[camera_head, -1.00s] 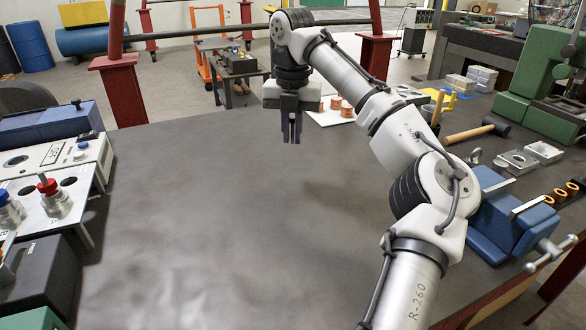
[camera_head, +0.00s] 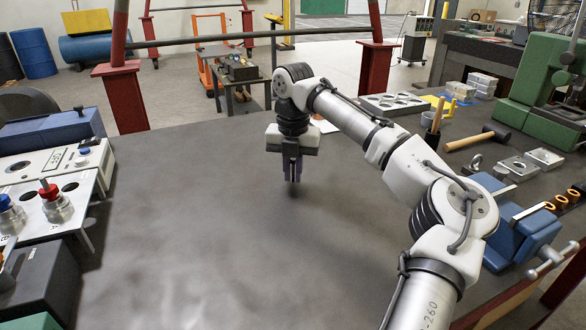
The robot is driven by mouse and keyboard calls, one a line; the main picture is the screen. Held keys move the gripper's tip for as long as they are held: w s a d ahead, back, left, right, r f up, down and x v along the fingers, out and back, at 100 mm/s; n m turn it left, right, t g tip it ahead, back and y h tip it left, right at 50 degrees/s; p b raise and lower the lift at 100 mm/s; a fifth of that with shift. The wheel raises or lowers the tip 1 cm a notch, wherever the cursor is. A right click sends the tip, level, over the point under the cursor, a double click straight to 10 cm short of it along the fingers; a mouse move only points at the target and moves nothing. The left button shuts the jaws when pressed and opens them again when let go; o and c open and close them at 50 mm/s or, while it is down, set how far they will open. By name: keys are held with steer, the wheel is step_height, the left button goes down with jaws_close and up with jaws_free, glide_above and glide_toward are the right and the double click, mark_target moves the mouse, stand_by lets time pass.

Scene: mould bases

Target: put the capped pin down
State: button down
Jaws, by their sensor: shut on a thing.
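My gripper (camera_head: 292,176) points straight down over the middle of the dark grey bench top (camera_head: 210,230). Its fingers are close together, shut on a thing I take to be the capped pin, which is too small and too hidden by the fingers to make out. A small dark shadow lies on the bench just under the fingertips. I cannot tell whether the held thing touches the bench. At the left, a red-capped metal piece (camera_head: 50,190) and a blue-capped one (camera_head: 6,207) stand on a white plate (camera_head: 75,208) with dark round holes.
The bench around my gripper is clear to the left and front. At the right are a blue vise (camera_head: 515,235), a mallet (camera_head: 480,138), metal blocks (camera_head: 520,168) and a green machine (camera_head: 545,90). A grey plate with holes (camera_head: 395,103) lies at the back, behind my arm.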

mark_target(293, 160)
steer(key=c, duration=1.5)
jaws_free()
steer(key=shift+o, duration=0.2)
step_height(293, 160, up, 12)
steer(key=shift+r+p, duration=0.15)
steer(key=shift+p, duration=0.45)
